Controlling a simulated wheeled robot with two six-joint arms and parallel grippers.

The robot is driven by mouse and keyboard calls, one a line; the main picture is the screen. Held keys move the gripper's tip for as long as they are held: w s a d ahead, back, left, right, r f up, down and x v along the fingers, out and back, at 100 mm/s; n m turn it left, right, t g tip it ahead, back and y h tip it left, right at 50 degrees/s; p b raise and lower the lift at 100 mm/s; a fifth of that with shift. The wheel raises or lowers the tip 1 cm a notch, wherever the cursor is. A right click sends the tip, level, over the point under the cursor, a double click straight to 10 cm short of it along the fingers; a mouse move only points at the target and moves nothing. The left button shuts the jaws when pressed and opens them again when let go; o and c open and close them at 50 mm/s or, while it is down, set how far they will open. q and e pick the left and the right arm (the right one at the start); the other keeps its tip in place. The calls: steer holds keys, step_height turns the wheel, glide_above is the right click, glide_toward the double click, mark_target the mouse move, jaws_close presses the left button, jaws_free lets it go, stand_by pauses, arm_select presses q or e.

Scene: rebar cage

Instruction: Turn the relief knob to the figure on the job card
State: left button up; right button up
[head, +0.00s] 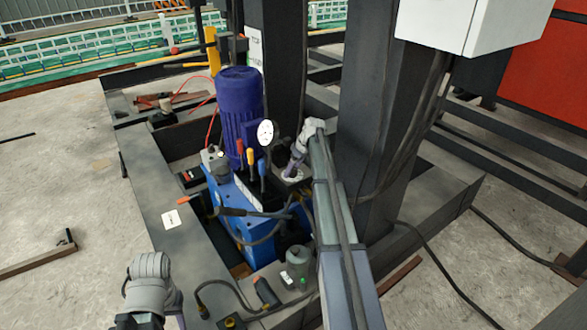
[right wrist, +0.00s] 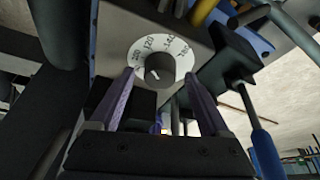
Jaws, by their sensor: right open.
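The relief knob (right wrist: 159,68) is dark and round, with a small pale mark on its lower left face. It sits in a white numbered dial ring (right wrist: 135,50); 120 is legible at its top left, other figures are hard to read. My right gripper (right wrist: 159,77) is open, its purple fingers on either side of the knob; contact cannot be told. In the head view this gripper (head: 293,168) is over the pale dial beside the blue power unit (head: 232,200). My left gripper (head: 176,300) is partly visible, lower left.
A blue motor (head: 239,110), pressure gauge (head: 265,132) and coloured levers (head: 251,157) stand close to the right gripper. Dark columns (head: 372,130) rise just right of it. Hoses and a grey-green cylinder (head: 299,262) are nearer. Concrete floor (head: 70,190) is open at left.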

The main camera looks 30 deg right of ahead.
steer(key=p+v, duration=0.7)
steer(key=v, duration=0.1)
steer(key=shift+w+f, duration=0.1)
stand_by(0.5)
